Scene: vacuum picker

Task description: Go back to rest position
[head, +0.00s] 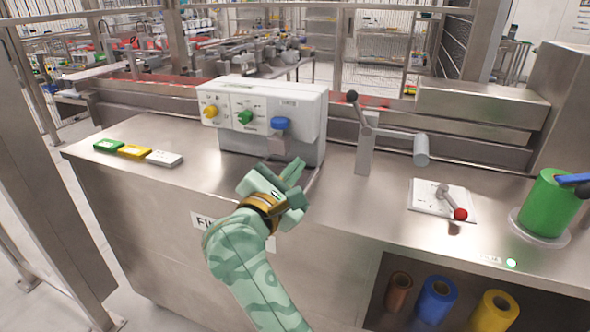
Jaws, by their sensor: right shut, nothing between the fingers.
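My right gripper (294,172) is shut and empty. It is above the front part of the steel counter (330,215), in front of the white control box (262,105). The box carries a yellow knob (211,111), a green knob (245,117) and a blue knob (280,123). The gripper tips overlap the lower part of the box in the picture, and I cannot tell whether they touch it. My left gripper does not show.
Green (108,145), yellow (135,151) and white (164,158) blocks lie at the left. A lever stand (366,145), a red-knobbed lever (460,214) and a green cylinder (547,205) stand at the right. Rolls, including a blue one (437,300), sit on the shelf below.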

